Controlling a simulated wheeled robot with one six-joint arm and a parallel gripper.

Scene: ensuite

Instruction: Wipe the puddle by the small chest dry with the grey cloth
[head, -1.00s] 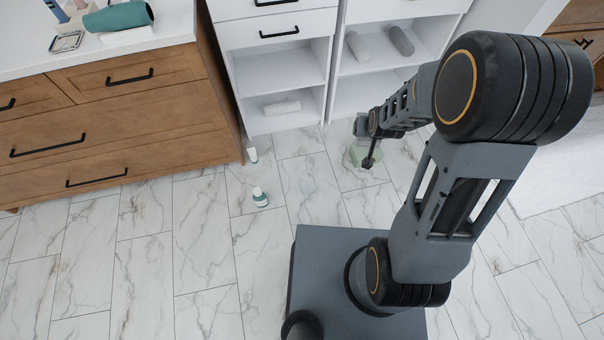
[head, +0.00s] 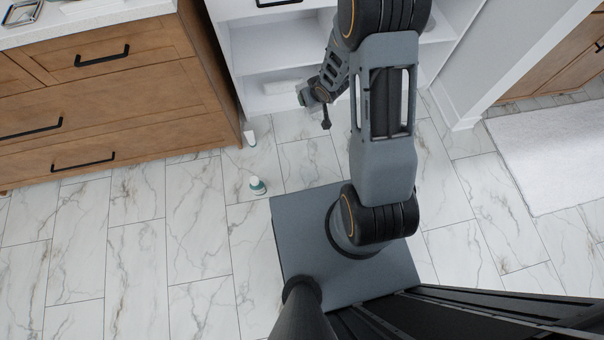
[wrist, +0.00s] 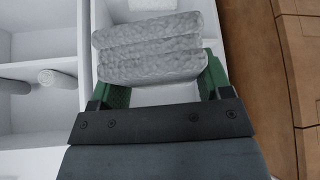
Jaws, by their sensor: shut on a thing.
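My gripper (wrist: 158,84) has green fingers and is shut on the grey cloth (wrist: 152,62), a thick folded bundle held between them in the wrist view.
The white shelf unit (head: 275,55) holds rolled towels, including a grey roll (wrist: 58,77). A white rug (head: 555,150) lies right. Floor at left is clear.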

